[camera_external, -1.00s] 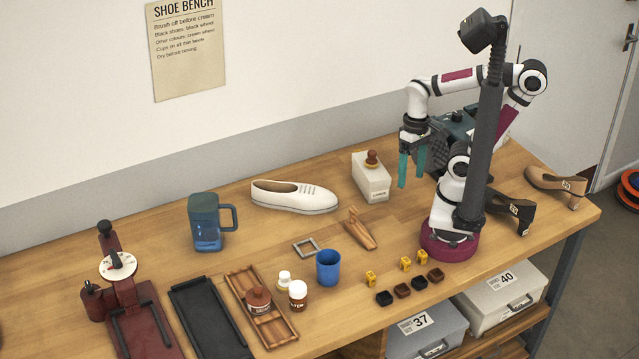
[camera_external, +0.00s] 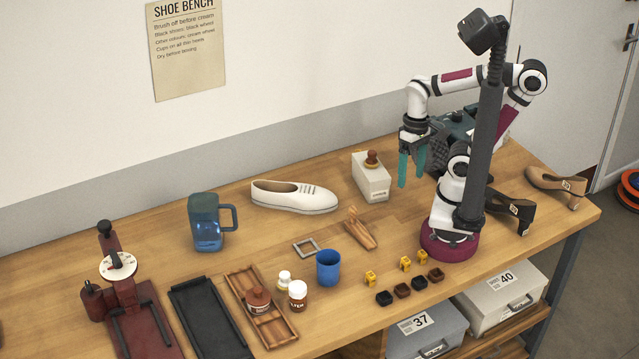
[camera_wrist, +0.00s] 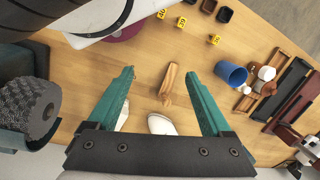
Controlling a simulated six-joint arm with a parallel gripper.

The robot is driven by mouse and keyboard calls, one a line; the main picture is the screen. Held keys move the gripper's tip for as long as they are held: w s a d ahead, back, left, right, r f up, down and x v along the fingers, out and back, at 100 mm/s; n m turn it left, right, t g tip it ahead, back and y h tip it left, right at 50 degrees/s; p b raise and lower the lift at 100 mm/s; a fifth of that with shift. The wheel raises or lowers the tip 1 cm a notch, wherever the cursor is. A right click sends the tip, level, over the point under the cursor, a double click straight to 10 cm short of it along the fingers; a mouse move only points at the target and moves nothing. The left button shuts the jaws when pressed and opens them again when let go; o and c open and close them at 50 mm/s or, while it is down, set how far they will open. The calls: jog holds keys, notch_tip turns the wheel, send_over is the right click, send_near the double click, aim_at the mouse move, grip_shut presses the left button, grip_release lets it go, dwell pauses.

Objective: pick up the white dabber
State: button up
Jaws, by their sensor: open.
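I cannot tell for sure which thing is the white dabber. A small knobbed brown-topped piece (camera_external: 372,158) sits on a white box (camera_external: 373,183) at the back of the bench. A small white-capped bottle (camera_external: 284,279) and a larger white-capped bottle (camera_external: 298,296) stand beside a wooden tray. A brown knobbed pot (camera_external: 258,299) sits in that tray. My gripper (camera_external: 411,181) has teal fingers, hangs down to the right of the white box, and is open and empty. In the wrist view its fingers (camera_wrist: 158,75) are spread wide.
A white shoe (camera_external: 293,197), a blue jug (camera_external: 206,224), a blue cup (camera_external: 328,268) and a wooden piece (camera_external: 360,233) stand on the bench. Small dark pots (camera_external: 402,290) and yellow markers (camera_external: 406,263) lie near my base. Heeled shoes (camera_external: 556,183) are at the right.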

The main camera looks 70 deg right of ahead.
jog(key=shift+c, duration=1.3)
jog(key=w+a+m+g+y, duration=0.2)
jog(key=w+a+m+y, duration=0.15)
jog(key=w+a, duration=0.35)
jog(key=m+t+y, duration=0.2)
jog(key=m+y, duration=0.6)
jog(key=m, duration=0.1)
send_near(284, 275)
jog(key=x, duration=1)
jog(key=shift+a+f, duration=0.1)
jog(key=shift+a, duration=0.15)
jog(key=shift+c, duration=0.2)
